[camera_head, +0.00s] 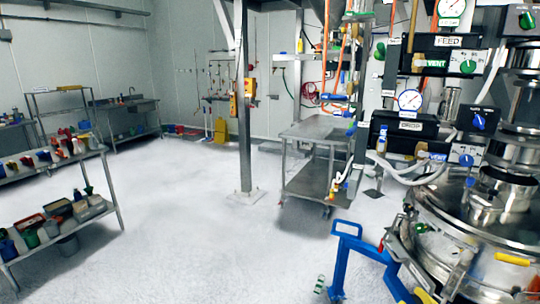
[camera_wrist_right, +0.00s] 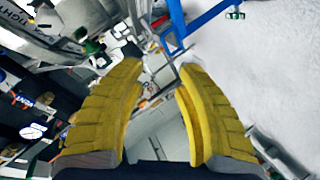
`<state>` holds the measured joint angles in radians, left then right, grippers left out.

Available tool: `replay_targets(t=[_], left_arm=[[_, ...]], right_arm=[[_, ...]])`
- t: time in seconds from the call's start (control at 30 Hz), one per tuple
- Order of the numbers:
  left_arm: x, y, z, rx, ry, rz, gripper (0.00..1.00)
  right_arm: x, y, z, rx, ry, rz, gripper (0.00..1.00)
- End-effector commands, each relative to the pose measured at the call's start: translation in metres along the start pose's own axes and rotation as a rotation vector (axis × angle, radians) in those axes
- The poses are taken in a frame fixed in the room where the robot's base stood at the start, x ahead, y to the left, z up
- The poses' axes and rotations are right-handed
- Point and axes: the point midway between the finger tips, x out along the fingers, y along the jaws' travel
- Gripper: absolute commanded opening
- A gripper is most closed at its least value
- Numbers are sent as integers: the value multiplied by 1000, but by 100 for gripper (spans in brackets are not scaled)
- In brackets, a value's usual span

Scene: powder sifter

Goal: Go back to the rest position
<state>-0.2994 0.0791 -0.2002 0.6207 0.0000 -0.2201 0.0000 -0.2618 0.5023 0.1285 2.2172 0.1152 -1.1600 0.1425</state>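My right gripper (camera_wrist_right: 160,70) shows in the right wrist view. Its two ridged yellow fingers stand apart with nothing held between them. Neither gripper shows in the head view, and my left gripper is in no view. The powder sifter (camera_head: 470,222) is the large round steel vessel at the right of the head view. Black control boxes labelled FEED (camera_head: 448,57) and DROP (camera_head: 404,133) are mounted above it, with gauges and green and blue knobs.
A blue frame (camera_head: 342,262) stands in front of the sifter; a blue bar (camera_wrist_right: 208,18) also shows in the wrist view. A steel cart (camera_head: 312,130) and a post (camera_head: 244,150) stand further back. Loaded shelves (camera_head: 110,190) stand left. The middle floor is clear.

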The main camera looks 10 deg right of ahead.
Motion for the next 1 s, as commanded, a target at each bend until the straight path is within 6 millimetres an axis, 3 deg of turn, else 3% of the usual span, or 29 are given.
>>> replay_targets(t=[0.03, 0.1, 0.2, 0.3, 0.5, 0.83, 1.0], left_arm=[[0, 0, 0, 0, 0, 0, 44], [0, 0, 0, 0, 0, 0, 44], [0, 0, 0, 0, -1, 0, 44], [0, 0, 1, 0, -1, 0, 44], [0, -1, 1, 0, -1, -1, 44], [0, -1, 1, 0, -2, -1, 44], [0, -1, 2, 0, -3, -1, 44]], right_arm=[[-17, -31, 8, -14, -30, -40, 33], [-41, -66, 19, -46, -74, -86, 33], [-74, -105, 30, -81, -125, -143, 33], [-100, -131, 37, -108, -164, -185, 33], [-144, -166, 46, -144, -224, -251, 33], [-203, -201, 55, -184, -302, -335, 33], [-189, -225, 64, -184, -306, -365, 33]])
